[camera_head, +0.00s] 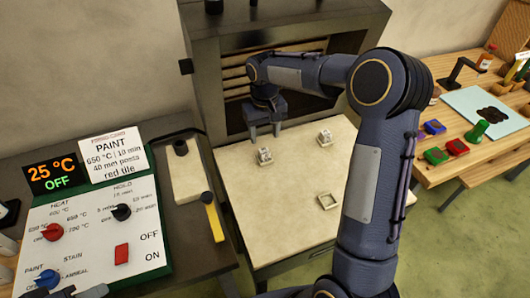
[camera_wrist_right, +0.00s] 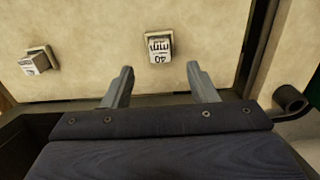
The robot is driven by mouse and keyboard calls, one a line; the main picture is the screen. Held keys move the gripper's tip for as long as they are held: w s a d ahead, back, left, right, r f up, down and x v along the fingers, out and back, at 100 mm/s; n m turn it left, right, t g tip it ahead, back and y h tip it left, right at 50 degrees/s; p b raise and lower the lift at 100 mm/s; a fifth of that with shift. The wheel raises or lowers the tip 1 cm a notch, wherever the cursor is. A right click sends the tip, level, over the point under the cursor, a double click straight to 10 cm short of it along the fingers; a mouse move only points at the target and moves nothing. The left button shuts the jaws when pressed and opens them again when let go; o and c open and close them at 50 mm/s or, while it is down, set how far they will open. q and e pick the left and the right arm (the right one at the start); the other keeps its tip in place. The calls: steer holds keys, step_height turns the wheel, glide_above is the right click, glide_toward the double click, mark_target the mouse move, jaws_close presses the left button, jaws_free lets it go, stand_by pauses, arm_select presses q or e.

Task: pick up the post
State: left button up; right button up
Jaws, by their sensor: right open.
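Two small pale posts stand on the cream board in the head view. One post (camera_head: 264,156) is just in front of my right gripper (camera_head: 265,135), and the other post (camera_head: 325,137) is further right. In the right wrist view, a post marked "40 mm" (camera_wrist_right: 158,45) lies ahead of the gap between my open fingers (camera_wrist_right: 160,70), apart from them. The other post (camera_wrist_right: 37,61) is at the left there. My right gripper is open and empty. A dark tip at the lower left edge may be my left gripper (camera_head: 88,292), mostly cut off.
A hollow square piece (camera_head: 328,202) lies on the cream board (camera_head: 285,225). A dark kiln (camera_head: 215,75) stands behind it. A control panel (camera_head: 95,225) and a sign (camera_head: 113,155) reading "40 mm posts" are at left. A wooden bench (camera_head: 470,165) with coloured blocks is at right.

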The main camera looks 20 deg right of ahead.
mark_target(264, 151)
steer(key=shift+a+f, duration=0.1)
steer(key=shift+f, duration=0.35)
steer(key=f+p, duration=0.1)
steer(key=f, duration=0.6)
steer(key=shift+w+p, duration=0.2)
steer(key=shift+p, duration=0.1)
steer(key=shift+c, duration=0.3)
steer(key=c, duration=1)
steer(key=shift+c, duration=0.2)
steer(key=shift+r, duration=0.2)
